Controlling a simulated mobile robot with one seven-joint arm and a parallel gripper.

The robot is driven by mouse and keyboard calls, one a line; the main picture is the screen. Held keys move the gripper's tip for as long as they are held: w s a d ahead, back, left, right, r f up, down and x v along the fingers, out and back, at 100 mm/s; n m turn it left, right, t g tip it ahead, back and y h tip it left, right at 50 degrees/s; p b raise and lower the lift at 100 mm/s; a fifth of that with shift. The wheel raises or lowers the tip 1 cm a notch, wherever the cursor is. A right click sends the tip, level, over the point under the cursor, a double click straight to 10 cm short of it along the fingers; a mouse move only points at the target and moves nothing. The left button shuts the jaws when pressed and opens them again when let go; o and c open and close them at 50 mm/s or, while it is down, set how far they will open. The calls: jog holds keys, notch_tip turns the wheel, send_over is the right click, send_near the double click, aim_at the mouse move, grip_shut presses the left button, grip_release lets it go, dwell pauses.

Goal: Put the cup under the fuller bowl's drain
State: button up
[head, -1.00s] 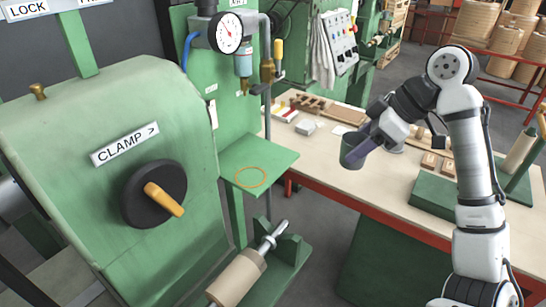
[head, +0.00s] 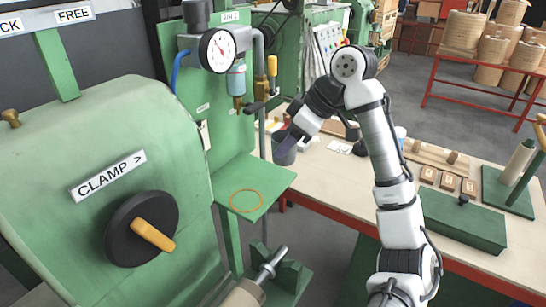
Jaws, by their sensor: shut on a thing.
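The dark grey-green cup (head: 284,155) is held in my gripper (head: 290,138), above the gap between the green shelf and the workbench. My gripper is shut on it; the fingers are small and partly hidden by the wrist. One bluish filter bowl (head: 237,82) with a brass drain (head: 238,102) hangs below the round gauge (head: 217,50). I cannot make out its fill level, nor clearly see a second bowl. The cup is to the right of this drain and lower in the picture. A green shelf (head: 275,180) with an orange ring mark (head: 246,201) lies below the drain.
A yellow-handled valve (head: 272,66) and pipe stand between the bowl and my arm. The green clamp housing (head: 90,190) with its knob (head: 142,228) fills the left. The wooden workbench (head: 340,185) carries blocks and tools. The shelf top is clear.

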aim_at(275, 133)
jog(key=w+a, duration=0.2)
jog(key=a, duration=0.1)
jog(key=shift+a, duration=0.1)
notch_tip(275, 133, down, 2)
jog(key=shift+f+p, duration=0.2)
jog(key=shift+p, duration=0.1)
jog(key=f, duration=0.3)
jog(key=shift+d+f+p, duration=0.2)
jog(key=shift+f+p, duration=0.15)
jog(key=shift+f, duration=0.05)
jog(key=shift+w+a+f, duration=0.1)
jog(key=shift+a+f, duration=0.1)
jog(key=shift+f, duration=0.25)
jog(key=shift+f, duration=0.2)
jog(key=o, duration=1)
jog(key=shift+c, duration=0.2)
jog(key=shift+r, duration=0.1)
